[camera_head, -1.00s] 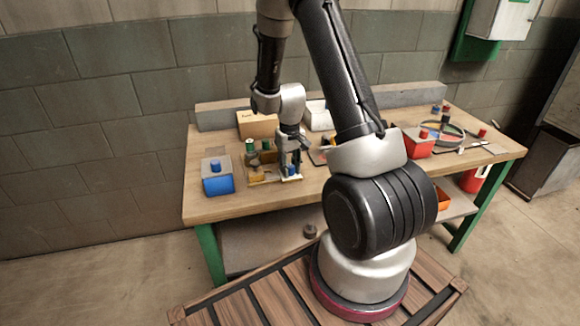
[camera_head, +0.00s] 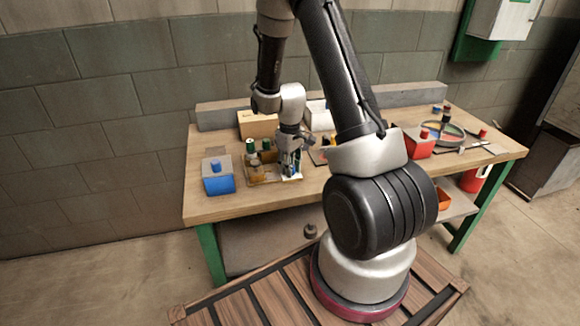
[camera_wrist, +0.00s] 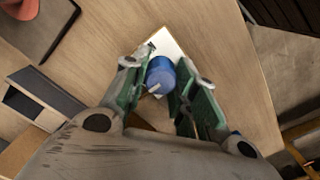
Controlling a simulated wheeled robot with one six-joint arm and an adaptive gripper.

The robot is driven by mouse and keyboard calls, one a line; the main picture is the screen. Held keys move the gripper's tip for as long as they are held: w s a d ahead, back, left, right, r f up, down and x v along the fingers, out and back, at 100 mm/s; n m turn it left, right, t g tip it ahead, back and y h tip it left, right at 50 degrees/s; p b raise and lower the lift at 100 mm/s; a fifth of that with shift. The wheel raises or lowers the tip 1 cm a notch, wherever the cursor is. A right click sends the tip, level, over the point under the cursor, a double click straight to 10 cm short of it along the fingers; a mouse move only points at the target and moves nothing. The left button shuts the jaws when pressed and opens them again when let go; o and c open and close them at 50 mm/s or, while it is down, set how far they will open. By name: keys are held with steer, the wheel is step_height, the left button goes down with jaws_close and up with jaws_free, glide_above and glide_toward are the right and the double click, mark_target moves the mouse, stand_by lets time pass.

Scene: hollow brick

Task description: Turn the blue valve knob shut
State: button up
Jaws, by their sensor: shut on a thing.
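The blue valve knob (camera_wrist: 160,74) sits between the two green-padded fingers of my gripper (camera_wrist: 162,82) in the wrist view. It has a small pale mark on its near side. A white plate (camera_wrist: 168,45) shows under and beyond it. In the head view my gripper (camera_head: 291,172) points down over the white plate (camera_head: 292,178) near the front of the workbench, shut on the knob. The fingers mostly hide the knob there.
The wooden workbench (camera_head: 235,206) carries a blue box (camera_head: 218,180) at left. A tray with several bottles (camera_head: 252,158) stands just left of my gripper. A red box (camera_head: 420,147) and a ring-shaped item (camera_head: 446,134) lie to the right. The front bench edge is close.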

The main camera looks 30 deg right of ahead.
steer(key=o, duration=1)
step_height(320, 180, up, 12)
stand_by(0.5)
